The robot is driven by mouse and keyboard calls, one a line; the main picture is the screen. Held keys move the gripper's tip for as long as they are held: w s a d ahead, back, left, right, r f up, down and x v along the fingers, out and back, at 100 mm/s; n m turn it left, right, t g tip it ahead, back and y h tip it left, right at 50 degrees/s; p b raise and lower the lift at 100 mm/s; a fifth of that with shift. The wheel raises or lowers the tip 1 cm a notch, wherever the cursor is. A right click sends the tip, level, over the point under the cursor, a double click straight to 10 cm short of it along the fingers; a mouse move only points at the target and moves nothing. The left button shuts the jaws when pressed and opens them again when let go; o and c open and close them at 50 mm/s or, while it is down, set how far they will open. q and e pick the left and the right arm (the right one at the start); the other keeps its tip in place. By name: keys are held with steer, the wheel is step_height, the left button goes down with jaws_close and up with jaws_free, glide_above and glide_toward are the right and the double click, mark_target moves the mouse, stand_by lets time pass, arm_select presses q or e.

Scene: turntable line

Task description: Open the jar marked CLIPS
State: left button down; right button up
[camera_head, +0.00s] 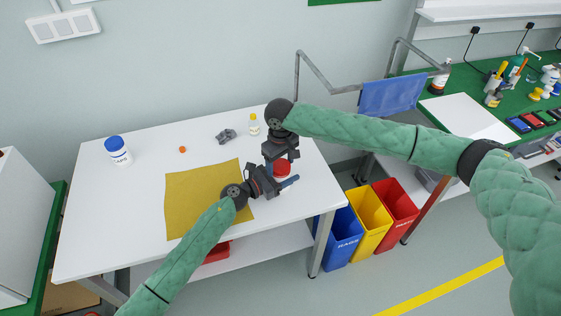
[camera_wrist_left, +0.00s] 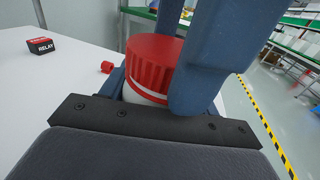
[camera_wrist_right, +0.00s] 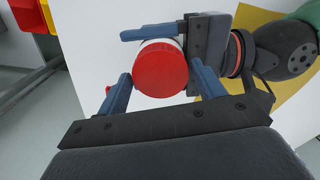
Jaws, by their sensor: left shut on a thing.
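A jar with a ribbed red lid (camera_head: 282,169) stands at the right side of the white table; its label is hidden. The red lid also shows in the left wrist view (camera_wrist_left: 160,62) and the right wrist view (camera_wrist_right: 161,68). My left gripper (camera_head: 283,177) is shut on this jar from the side, below the lid. My right gripper (camera_head: 281,158) is above the jar, pointing down, its fingers apart on either side of the lid. A white jar with a blue lid (camera_head: 117,150) stands at the far left; its lettering is too small to read surely.
A yellow-brown mat (camera_head: 190,195) lies mid-table. A small orange-red piece (camera_head: 182,149), a grey part (camera_head: 226,135) and a yellow-capped bottle (camera_head: 254,124) stand behind. Blue, yellow and red bins (camera_head: 370,218) stand right of the table. The table's left part is mostly clear.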

steer(key=c, duration=0.7)
steer(key=shift+n, duration=1.1)
steer(key=shift+r, duration=0.1)
steer(key=shift+r, duration=0.4)
steer(key=shift+r, duration=0.65)
steer(key=shift+r, duration=0.1)
